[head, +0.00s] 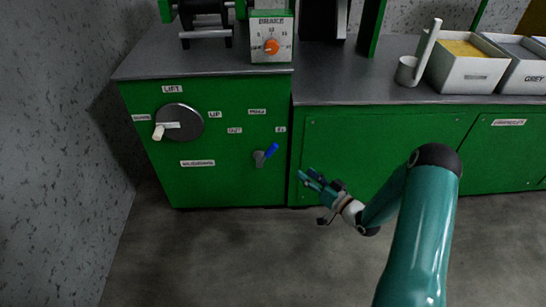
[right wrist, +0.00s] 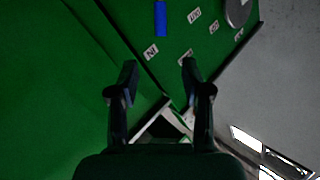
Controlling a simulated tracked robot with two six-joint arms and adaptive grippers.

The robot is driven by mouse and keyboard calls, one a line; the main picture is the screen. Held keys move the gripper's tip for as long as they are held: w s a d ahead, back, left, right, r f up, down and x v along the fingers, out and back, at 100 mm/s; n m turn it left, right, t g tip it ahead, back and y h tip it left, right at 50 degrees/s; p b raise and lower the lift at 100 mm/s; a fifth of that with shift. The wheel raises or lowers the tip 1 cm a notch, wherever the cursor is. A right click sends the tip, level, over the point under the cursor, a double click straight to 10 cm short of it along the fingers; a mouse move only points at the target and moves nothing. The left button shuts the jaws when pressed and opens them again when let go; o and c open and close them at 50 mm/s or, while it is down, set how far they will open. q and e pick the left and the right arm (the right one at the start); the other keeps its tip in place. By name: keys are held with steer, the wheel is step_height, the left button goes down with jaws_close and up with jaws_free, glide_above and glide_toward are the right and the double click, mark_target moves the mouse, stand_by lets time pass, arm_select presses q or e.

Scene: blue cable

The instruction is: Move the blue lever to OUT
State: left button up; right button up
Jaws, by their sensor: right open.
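The blue lever (head: 271,151) sits on a grey pivot (head: 260,158) low on the green cabinet front. Its blue handle tilts up and right, toward the IN label (head: 280,129). The OUT label (head: 234,130) is up and left of the pivot. My right gripper (head: 311,178) is right of and a little below the lever, apart from it. In the right wrist view its two fingers (right wrist: 158,82) are spread with nothing between them. The blue handle (right wrist: 160,18) shows at the top edge there, beyond the fingertips. My left gripper is not in view.
A grey disc (head: 180,122) with a pale knob is on the panel, left of the lever. A box with an orange dial (head: 271,46) stands on the counter (head: 215,62). Bins (head: 470,75) stand at the right. The floor before the cabinet is clear.

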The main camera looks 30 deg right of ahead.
mark_target(273, 148)
steer(key=shift+w+a+b, duration=0.35)
steer(key=shift+w+b, duration=0.3)
steer(key=shift+w, duration=2.1)
steer(key=shift+w+a+b, duration=0.35)
steer(key=shift+w+b, duration=0.25)
steer(key=shift+w, duration=2.2)
steer(key=shift+w+a+b, duration=0.35)
steer(key=shift+w+b, duration=0.3)
steer(key=shift+w, duration=2.1)
jaws_close()
